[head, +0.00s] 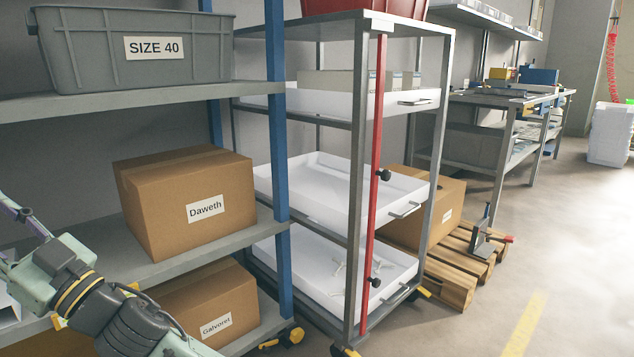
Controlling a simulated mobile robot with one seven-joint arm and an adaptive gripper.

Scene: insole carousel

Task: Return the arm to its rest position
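My arm (110,300) shows at the lower left, in front of the grey shelves. Its links run from the left edge down to the bottom edge. My gripper is outside the view, so its fingers and anything in them are hidden.
A shelf unit with blue posts (278,120) holds a grey "SIZE 40" bin (80,60), a "Daweth" box (150,210) and a "Galvoret" box (190,300). A trolley with white trays (330,200) stands beside it. A pallet (450,285) lies behind. The floor (580,260) at right is clear.

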